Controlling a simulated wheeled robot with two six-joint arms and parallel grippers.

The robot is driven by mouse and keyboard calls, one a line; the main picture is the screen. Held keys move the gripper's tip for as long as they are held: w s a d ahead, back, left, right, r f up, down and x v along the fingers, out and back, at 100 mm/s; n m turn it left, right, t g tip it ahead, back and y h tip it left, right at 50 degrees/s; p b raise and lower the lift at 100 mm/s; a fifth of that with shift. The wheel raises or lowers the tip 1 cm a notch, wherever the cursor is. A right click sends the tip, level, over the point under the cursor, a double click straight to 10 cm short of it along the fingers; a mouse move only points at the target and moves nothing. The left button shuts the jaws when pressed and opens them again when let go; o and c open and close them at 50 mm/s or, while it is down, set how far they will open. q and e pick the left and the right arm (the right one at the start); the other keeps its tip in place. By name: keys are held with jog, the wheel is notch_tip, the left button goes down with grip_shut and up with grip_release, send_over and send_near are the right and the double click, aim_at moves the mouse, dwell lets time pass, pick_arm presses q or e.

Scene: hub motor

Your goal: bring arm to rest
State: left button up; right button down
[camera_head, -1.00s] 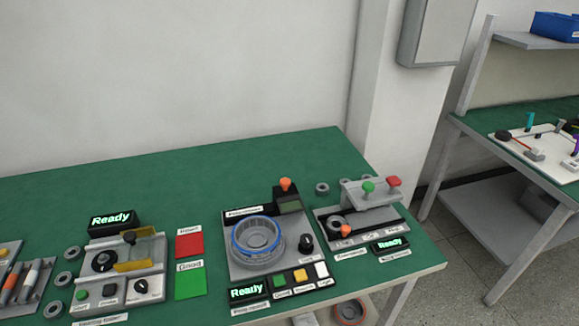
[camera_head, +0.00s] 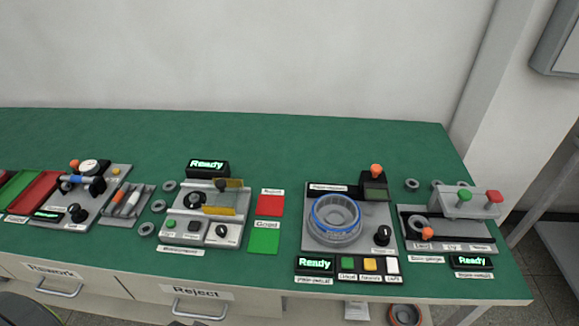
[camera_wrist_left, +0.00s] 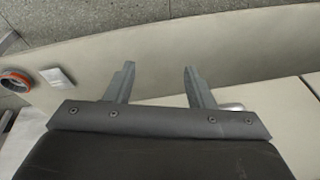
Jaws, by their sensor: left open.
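My left gripper (camera_wrist_left: 158,85) shows in the left wrist view with its two grey fingers spread apart and nothing between them. Beyond the fingers is a pale curved panel edge, with grey floor past it. Neither gripper shows in the head view. My right gripper is in no view.
The green workbench (camera_head: 330,140) holds several stations, a motor ring unit (camera_head: 334,215), a red square (camera_head: 270,205) and a green square (camera_head: 264,241). Drawers labelled Rework (camera_head: 55,280) and Reject (camera_head: 195,300) are below. An orange-rimmed round part (camera_wrist_left: 15,82) lies beside a pale block (camera_wrist_left: 57,77).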

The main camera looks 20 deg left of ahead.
pick_arm(q)
jog(key=s+f, duration=0.3)
jog(key=f, duration=0.4)
jog(key=s+f, duration=0.3)
jog(key=f, duration=0.5)
jog(key=s+d+f+g, duration=0.1)
jog(key=s+f, duration=0.7)
jog(key=s, duration=0.3)
jog(key=shift+f+g+h, duration=0.3)
jog(key=shift+f, duration=0.05)
jog(key=shift+d, duration=0.1)
